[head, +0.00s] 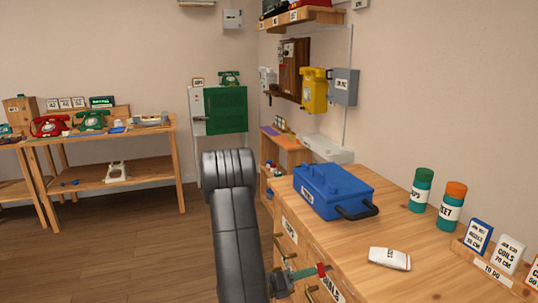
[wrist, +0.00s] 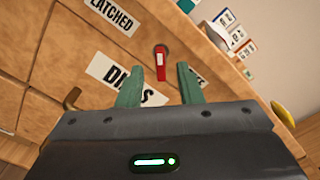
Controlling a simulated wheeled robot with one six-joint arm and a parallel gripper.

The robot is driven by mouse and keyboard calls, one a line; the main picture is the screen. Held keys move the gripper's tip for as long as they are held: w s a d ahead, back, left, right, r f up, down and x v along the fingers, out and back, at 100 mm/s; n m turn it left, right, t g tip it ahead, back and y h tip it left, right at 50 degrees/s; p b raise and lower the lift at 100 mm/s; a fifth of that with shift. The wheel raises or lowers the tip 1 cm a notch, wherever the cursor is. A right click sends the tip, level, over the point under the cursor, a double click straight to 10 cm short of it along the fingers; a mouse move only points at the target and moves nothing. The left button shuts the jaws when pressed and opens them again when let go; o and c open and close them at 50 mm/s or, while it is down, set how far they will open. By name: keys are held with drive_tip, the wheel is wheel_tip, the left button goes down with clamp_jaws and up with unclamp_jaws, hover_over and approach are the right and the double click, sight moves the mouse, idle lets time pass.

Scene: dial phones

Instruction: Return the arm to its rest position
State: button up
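My arm (head: 235,235) is stretched out in front of the wooden bench in the head view. My gripper (head: 308,272), with green fingers, is low at the bench's drawer fronts. In the wrist view my gripper (wrist: 160,82) has its two fingers apart with nothing held between them. A small red lever (wrist: 160,66) on the drawer front shows just beyond the gap between the fingertips. The red piece also shows by the fingertips in the head view (head: 321,270). Whether the fingers touch it I cannot tell.
A blue toolbox (head: 333,190) with a black handle stands on the bench (head: 405,225). A white object (head: 389,258), green- and orange-capped canisters and a label rack (head: 498,270) are there too. A brass drawer handle (wrist: 72,98) is near the left finger. Open floor (head: 120,245) lies left.

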sight(320, 267)
drive_tip(key=shift+x, duration=2.55)
drive_tip(key=shift+a, duration=0.15)
drive_tip(key=v, duration=1.3)
drive_tip(key=x, duration=1.3)
drive_tip(key=shift+d+f+b, duration=0.2)
drive_tip(key=shift+d+b, duration=0.05)
drive_tip(key=shift+b, duration=0.4)
drive_tip(key=m+b, duration=0.3)
drive_tip(key=b, duration=0.1)
drive_tip(key=shift+m, duration=0.3)
drive_tip(key=shift+s+a+r+b, duration=0.1)
drive_tip(key=shift+a+r+b, duration=0.05)
drive_tip(key=shift+b, duration=0.2)
drive_tip(key=p+v, duration=0.1)
drive_tip(key=v, duration=0.8)
drive_tip(key=shift+a+r+p, duration=0.15)
drive_tip(key=shift+a+p, duration=0.2)
